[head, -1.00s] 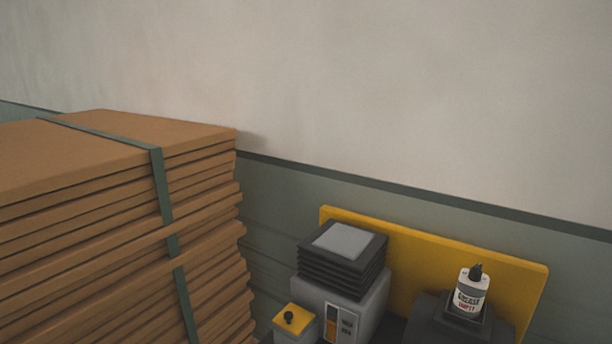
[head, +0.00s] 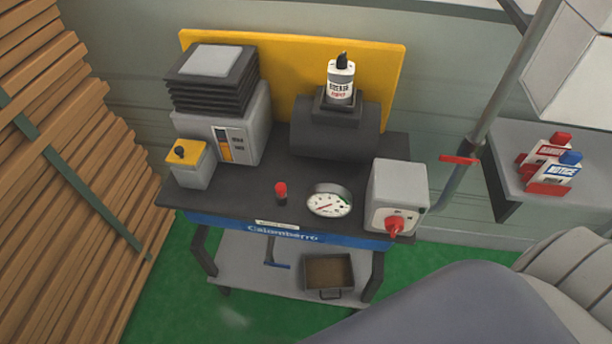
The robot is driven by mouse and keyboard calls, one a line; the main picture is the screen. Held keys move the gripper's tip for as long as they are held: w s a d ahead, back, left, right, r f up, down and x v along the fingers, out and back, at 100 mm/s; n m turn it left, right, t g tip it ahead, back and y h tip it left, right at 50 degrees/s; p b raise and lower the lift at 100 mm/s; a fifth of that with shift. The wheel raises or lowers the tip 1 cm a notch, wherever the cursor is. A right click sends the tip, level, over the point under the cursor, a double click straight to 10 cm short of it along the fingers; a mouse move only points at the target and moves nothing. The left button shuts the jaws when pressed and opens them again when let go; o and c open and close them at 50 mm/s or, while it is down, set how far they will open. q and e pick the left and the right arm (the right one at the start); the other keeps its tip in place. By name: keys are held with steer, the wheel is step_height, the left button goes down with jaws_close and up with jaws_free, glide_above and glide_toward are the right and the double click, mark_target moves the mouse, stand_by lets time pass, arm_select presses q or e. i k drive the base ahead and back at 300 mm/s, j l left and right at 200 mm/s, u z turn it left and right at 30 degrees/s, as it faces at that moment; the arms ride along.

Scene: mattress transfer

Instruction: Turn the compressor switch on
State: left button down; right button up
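The compressor stands on a dark-topped cart (head: 262,188) in the head view. A grey switch box (head: 399,187) sits at the right end of the cart top. Its red rotary switch (head: 394,225) is on the front face, low down; I cannot tell its setting. A round white gauge (head: 328,203) with a red needle is to the left of the box. A red-topped knob (head: 281,192) stands left of the gauge. Neither of my grippers is in view.
A strapped stack of brown sheets (head: 65,150) stands left of the cart. A grey shelf (head: 508,172) with red and blue packs (head: 553,165) is at the right. A large grey rounded shape (head: 470,310) covers the lower right. Green floor (head: 190,305) shows in front.

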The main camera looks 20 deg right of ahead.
mark_target(394, 224)
steer(key=k+l+z, duration=0.1)
steer(key=z, duration=0.3)
steer(key=k+l+z, duration=0.1)
steer(key=z, duration=0.25)
steer(key=l+z, duration=0.2)
steer(key=z, duration=0.2)
steer(key=k, duration=0.05)
